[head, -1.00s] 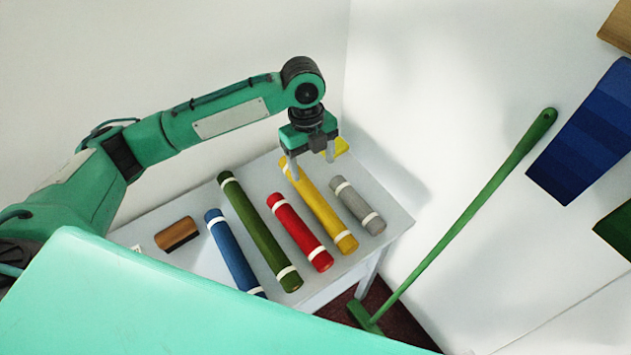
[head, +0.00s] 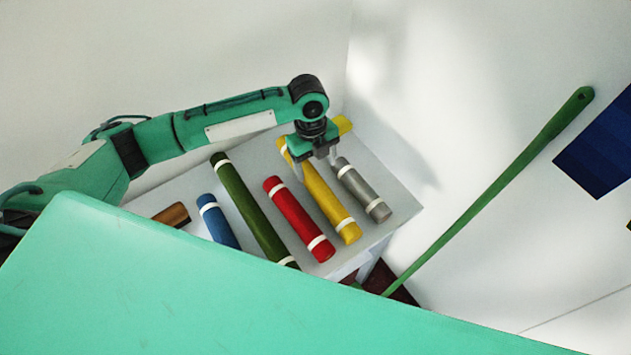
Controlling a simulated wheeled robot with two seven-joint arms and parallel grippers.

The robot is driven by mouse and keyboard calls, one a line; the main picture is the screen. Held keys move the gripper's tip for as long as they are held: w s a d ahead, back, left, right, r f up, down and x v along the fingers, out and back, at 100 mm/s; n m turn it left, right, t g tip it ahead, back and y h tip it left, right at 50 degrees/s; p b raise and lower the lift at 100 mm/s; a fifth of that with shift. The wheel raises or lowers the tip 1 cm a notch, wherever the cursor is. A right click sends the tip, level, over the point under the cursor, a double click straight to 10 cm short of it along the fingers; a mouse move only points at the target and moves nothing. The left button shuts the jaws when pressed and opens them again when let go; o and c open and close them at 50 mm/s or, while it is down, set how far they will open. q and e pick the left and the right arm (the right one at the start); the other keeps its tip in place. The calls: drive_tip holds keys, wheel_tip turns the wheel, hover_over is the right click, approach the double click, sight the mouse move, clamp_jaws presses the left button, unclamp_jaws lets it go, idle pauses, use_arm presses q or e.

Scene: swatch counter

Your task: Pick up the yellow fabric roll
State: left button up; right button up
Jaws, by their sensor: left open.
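The yellow fabric roll (head: 332,205) lies slantwise on the grey table, with a pale band near each end. My left gripper (head: 316,168) points down over its upper half. The gripper is open, with one finger to the left of the roll and one to the right in the picture. The gripper body hides part of the roll. I cannot tell whether the fingers touch it. My right gripper is out of view.
A red roll (head: 295,212) lies close left of the yellow one and a grey roll (head: 362,190) close right. Green (head: 245,205) and blue (head: 217,222) rolls and a brown block (head: 172,214) lie further left. Another yellow piece (head: 343,124) shows behind the gripper.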

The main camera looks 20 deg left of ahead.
sight(315, 180)
use_arm(q)
drive_tip(key=shift+f, duration=0.35)
drive_tip(key=f, duration=0.1)
drive_tip(key=f+p, duration=0.1)
drive_tip(key=f, duration=0.1)
drive_tip(key=f+p, duration=0.1)
drive_tip(key=shift+s+f, duration=0.35)
drive_tip(key=shift+f, duration=0.35)
drive_tip(key=shift+r, duration=0.1)
drive_tip(key=c, duration=1.3)
